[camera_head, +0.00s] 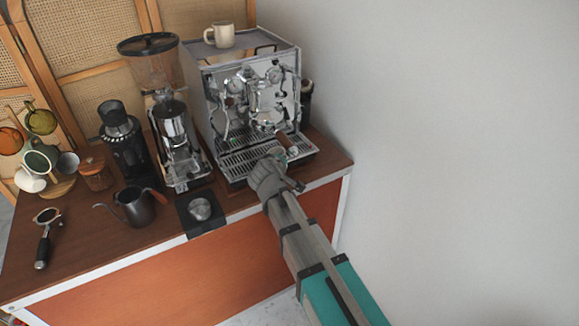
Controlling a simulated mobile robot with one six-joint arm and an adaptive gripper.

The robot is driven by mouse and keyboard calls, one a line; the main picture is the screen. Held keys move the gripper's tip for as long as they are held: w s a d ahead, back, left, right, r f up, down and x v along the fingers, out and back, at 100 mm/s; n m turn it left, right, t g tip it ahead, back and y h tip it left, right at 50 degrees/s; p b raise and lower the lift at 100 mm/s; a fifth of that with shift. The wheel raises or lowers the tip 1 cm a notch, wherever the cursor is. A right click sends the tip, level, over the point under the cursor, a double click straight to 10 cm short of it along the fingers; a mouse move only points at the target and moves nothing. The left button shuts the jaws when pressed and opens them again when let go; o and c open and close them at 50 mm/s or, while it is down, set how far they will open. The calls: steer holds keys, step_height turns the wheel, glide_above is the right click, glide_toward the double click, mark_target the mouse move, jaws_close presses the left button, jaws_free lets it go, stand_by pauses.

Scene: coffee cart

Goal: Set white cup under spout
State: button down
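A cream-white cup (222,35) stands upright on top of the espresso machine (240,95). Another white cup (30,181) is tilted at the bottom of the mug rack at the far left. The machine's group and spout area (264,118) is at the middle of its front, above the slotted drip tray (240,160). My gripper (280,157) is at the front right of the drip tray, below a brown handle (284,139). A small pale patch shows by the fingertips; I cannot tell what it is. The fingers are too small and hidden to tell open from shut.
A grinder (175,130) stands left of the machine, with a black tamping mat (190,222) in front. A gooseneck kettle (134,206), a portafilter (44,236), a wooden jar (96,174) and a second grinder (124,145) occupy the counter's left. A wall is close on the right.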

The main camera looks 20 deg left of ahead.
mark_target(274, 150)
steer(key=shift+w+a+f, duration=0.1)
steer(key=shift+w+a, duration=1)
steer(key=shift+a, duration=0.2)
steer(key=shift+w+a+f, duration=0.1)
steer(key=shift+w+a, duration=1)
steer(key=shift+a, duration=0.2)
steer(key=shift+f, duration=0.1)
steer(key=shift+f+m+b, duration=0.15)
steer(key=shift+m+b, duration=0.15)
steer(key=shift+m, duration=0.5)
steer(key=c, duration=0.6)
jaws_free()
steer(key=shift+w, duration=0.1)
steer(key=shift+c, duration=0.2)
